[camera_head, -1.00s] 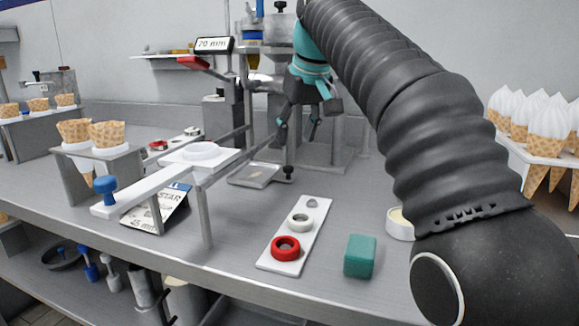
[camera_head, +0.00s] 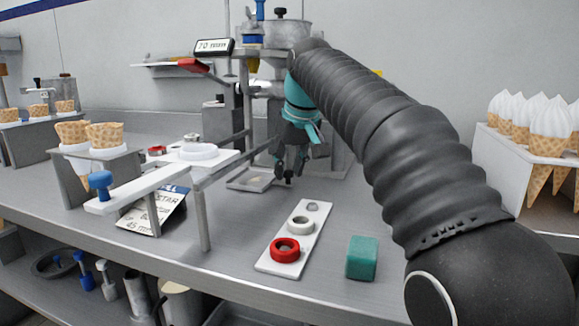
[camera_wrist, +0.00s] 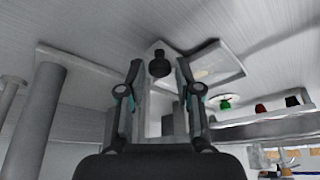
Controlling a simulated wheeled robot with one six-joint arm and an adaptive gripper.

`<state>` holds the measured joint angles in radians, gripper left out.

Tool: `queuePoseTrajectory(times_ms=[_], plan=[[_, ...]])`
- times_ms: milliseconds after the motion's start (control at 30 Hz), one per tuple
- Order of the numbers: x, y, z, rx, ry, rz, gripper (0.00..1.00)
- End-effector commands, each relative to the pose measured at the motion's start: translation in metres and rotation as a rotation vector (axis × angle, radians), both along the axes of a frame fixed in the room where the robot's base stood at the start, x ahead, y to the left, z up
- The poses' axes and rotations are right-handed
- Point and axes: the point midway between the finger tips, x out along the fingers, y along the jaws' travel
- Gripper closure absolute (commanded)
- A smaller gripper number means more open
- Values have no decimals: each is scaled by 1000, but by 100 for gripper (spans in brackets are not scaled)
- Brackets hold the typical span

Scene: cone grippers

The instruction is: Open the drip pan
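The drip pan is a shallow square metal tray (camera_head: 240,184) lying low on the counter, beneath the machine's frame. In the wrist view the pan (camera_wrist: 228,68) shows at the upper right with a pale patch inside. Its black round knob (camera_wrist: 158,63) appears between my two fingertips in the wrist view. My gripper (camera_head: 290,177) points down at the pan's right front corner. The fingers (camera_wrist: 159,72) are apart, one on each side of the knob in the picture. I see no clear contact with it. In the head view the fingers partly hide the knob.
A white board (camera_head: 317,226) with a red ring (camera_head: 284,249) and a white ring lies in front. A green block (camera_head: 362,258) stands to its right. Counter between pan and board is clear.

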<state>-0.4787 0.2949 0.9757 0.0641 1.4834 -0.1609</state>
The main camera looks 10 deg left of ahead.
Motion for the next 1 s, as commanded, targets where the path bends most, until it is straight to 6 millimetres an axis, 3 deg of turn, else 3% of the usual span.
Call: queuePoseTrajectory(times_ms=[33, 100, 367, 467, 800, 1000], plan=[[0, 0, 0, 0, 0, 0, 86], [0, 0, 0, 0, 0, 0, 100], [0, -5, 0, 0, 0, -1, 100], [-2, -22, 0, 1, 1, -5, 100], [-14, -112, 0, 0, 0, -7, 100], [-19, -140, 0, -1, 0, -4, 100]])
